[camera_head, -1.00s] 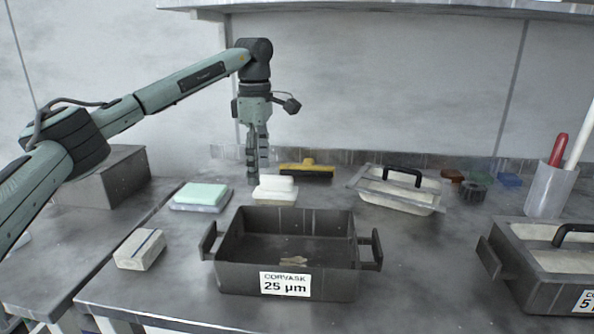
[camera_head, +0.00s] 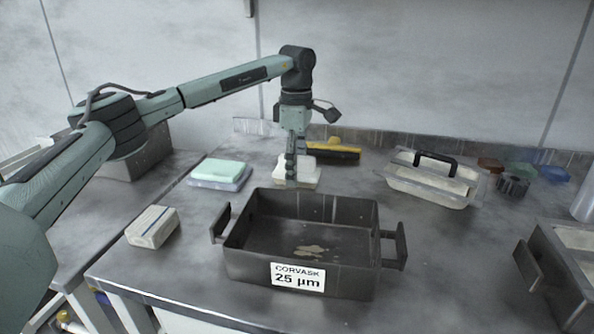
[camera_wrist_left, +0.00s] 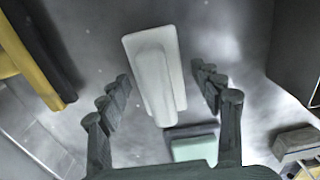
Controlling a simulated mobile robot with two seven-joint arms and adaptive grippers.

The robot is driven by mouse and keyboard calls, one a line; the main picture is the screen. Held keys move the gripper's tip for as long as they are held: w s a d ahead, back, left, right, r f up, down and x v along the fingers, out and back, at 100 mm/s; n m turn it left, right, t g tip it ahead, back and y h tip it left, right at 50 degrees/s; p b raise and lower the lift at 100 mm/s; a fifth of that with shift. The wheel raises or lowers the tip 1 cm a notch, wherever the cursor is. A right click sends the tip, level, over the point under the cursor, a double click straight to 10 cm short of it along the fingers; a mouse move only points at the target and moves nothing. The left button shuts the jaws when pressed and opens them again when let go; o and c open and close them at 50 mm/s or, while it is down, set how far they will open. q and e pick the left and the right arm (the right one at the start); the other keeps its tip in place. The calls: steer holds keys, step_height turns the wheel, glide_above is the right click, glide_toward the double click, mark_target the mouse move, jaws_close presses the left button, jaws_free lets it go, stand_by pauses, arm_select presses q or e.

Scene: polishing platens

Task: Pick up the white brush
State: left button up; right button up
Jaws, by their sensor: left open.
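The white brush (camera_head: 310,172) lies on the grey bench behind the dark tray, a raised white block on a wider white base. My left gripper (camera_head: 291,178) points down at it, its fingers hiding the brush's left part. In the left wrist view the white brush (camera_wrist_left: 155,75) lies between the two open fingers of the left gripper (camera_wrist_left: 160,74), with clear gaps on both sides. Nothing is held. I cannot tell the exact height of the fingertips above the bench. My right gripper is in neither view.
The dark tray (camera_head: 330,285) marked 25 µm stands just in front. A pale green pad (camera_head: 218,170) lies left, a yellow-and-black tool (camera_head: 335,151) behind. A clear-sided tray with a black handle (camera_head: 432,182) stands right. A whitish block (camera_head: 153,226) lies front left.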

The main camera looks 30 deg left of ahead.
arm_select(q)
steer(key=shift+c, duration=0.9)
steer(key=c, duration=1.1)
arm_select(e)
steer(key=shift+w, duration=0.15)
arm_select(q)
steer(key=shift+r, duration=0.55)
steer(key=r, duration=0.3)
steer(key=shift+s+a+r, duration=0.2)
steer(key=shift+s+a, duration=0.05)
steer(key=shift+a, duration=0.1)
steer(key=s+a+r, duration=0.4)
steer(key=s, duration=0.1)
steer(key=s+a+r, duration=0.2)
steer(key=s+a, duration=0.1)
steer(key=shift+s+r+b, duration=0.1)
steer(key=shift+r+b, duration=0.1)
steer(key=shift+b, duration=0.2)
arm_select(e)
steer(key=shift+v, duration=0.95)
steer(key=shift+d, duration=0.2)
